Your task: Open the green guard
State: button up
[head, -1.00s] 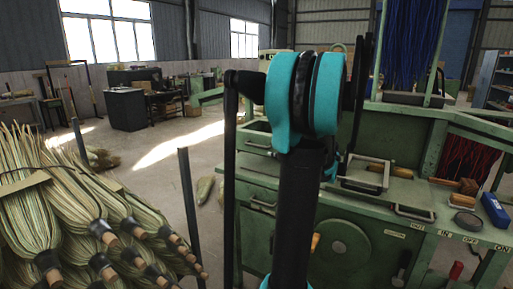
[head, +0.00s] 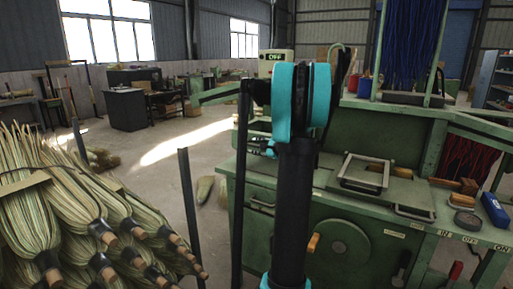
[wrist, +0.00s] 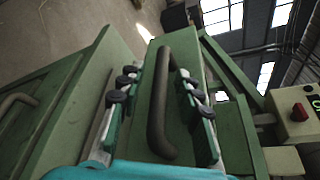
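The green guard (wrist: 141,122) fills the middle of the wrist view as a green panel with a dark curved bar handle (wrist: 157,110). My gripper (wrist: 157,74) is open, with one padded finger on each side of the handle. Neither finger clearly touches it. In the head view my gripper (head: 262,147) shows small and partly hidden beside my arm, at the left end of the green machine. The guard is mostly hidden behind my arm there.
A control box (wrist: 297,113) with a red knob is right of the guard; it also shows in the head view (head: 276,62). The machine top carries a metal frame (head: 362,173) and a blue box (head: 494,210). Broom heads (head: 75,215) are piled left. Open floor lies behind.

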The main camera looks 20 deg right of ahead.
grip_shut()
jog(key=shift+r, duration=0.1)
dwell(0.3)
